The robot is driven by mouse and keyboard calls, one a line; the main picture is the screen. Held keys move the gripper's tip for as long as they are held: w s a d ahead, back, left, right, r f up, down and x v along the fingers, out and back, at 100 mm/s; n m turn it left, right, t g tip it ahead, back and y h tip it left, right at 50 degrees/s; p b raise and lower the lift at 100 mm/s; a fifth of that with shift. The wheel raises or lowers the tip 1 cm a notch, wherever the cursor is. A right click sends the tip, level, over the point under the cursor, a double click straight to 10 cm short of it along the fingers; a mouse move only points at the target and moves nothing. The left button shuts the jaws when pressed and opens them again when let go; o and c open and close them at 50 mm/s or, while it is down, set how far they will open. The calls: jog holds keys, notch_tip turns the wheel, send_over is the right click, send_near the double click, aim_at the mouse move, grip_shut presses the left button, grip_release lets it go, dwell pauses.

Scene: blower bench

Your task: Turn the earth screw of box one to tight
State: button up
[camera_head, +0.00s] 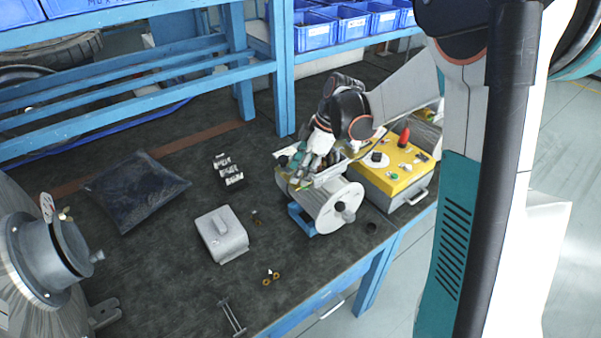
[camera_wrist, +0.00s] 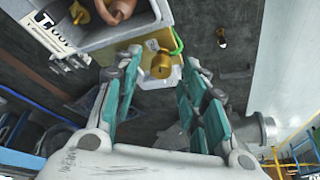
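The plate sits at the edge of an open grey box (camera_wrist: 126,34) with copper-coloured and brass parts inside. My gripper (camera_wrist: 163,70) is open, its teal-padded fingers either side of the screw with a visible gap. In the head view my gripper (camera_head: 303,178) is down at the open box on the silver motor (camera_head: 335,208). The screw is hard to make out there.
Blue shelving (camera_head: 285,85) rises behind.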

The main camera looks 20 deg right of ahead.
jog(key=shift+a+f, duration=0.1)
jog(key=shift+f, duration=0.2)
grip_shut()
jog(key=shift+m, duration=0.3)
